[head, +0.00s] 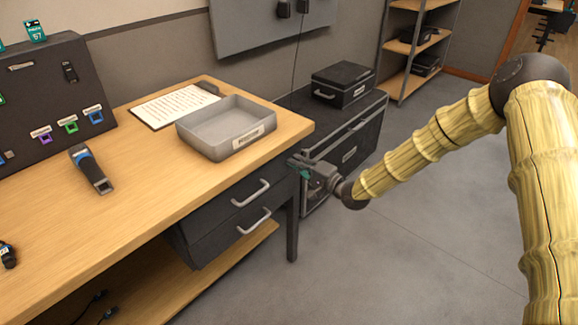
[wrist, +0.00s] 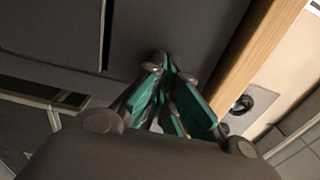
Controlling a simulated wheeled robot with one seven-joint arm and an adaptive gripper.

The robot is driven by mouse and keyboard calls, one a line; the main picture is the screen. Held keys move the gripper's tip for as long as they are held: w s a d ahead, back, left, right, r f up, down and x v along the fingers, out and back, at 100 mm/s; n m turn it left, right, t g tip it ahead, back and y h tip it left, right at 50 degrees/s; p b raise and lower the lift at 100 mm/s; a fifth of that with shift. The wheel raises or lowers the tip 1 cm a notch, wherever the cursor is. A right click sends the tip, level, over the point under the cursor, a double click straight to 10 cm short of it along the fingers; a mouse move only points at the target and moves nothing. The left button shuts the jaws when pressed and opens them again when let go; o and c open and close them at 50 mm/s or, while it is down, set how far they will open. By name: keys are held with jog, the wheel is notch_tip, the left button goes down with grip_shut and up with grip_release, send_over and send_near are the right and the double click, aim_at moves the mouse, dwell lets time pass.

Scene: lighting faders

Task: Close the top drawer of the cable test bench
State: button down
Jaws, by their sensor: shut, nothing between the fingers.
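The cable test bench has a wooden top (head: 130,215) and two dark drawers at its right end. The top drawer (head: 222,208) has a silver bar handle (head: 250,193) and sits just under the bench top; no wide opening shows above it. The lower drawer (head: 212,243) has a like handle (head: 254,221). My gripper (head: 300,168) is at the bench's right corner, right of the top handle. In the wrist view its teal-padded fingers (wrist: 166,68) are shut and empty, close to a dark panel (wrist: 185,28) beside the wooden edge (wrist: 255,60). I cannot tell whether they touch it.
A grey tray (head: 225,128), a clipboard (head: 175,105) and a handheld tester (head: 90,168) lie on the bench top. A dark chest with a black case (head: 342,84) on it stands behind my gripper. A bench leg (head: 292,228) stands below. Open floor (head: 400,240) lies to the right.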

jog(key=shift+w+a+r, duration=0.1)
jog(key=shift+a+r, duration=0.05)
jog(key=shift+r, duration=0.05)
dwell(0.3)
jog(key=p+v, duration=0.1)
jog(key=v, duration=1.3)
jog(key=s+f+n+g+h, duration=0.3)
jog(key=s+f+g+h, duration=0.3)
jog(key=s+f, duration=1.45)
jog(key=s+d+f+n+g+h, duration=0.2)
jog(key=s+d+f+h, duration=0.15)
jog(key=s, duration=0.55)
jog(key=s+d+f+n+g+h, duration=0.15)
jog(key=s+d+f, duration=0.25)
jog(key=s, duration=0.5)
jog(key=s+d+n+g+h, duration=0.1)
jog(key=s+d+g+h, duration=0.1)
jog(key=s+d, duration=0.35)
notch_tip(320, 180, up, 14)
jog(key=s+a+p, duration=0.1)
jog(key=s+p, duration=0.1)
jog(key=p, duration=1.2)
jog(key=shift+h, duration=0.3)
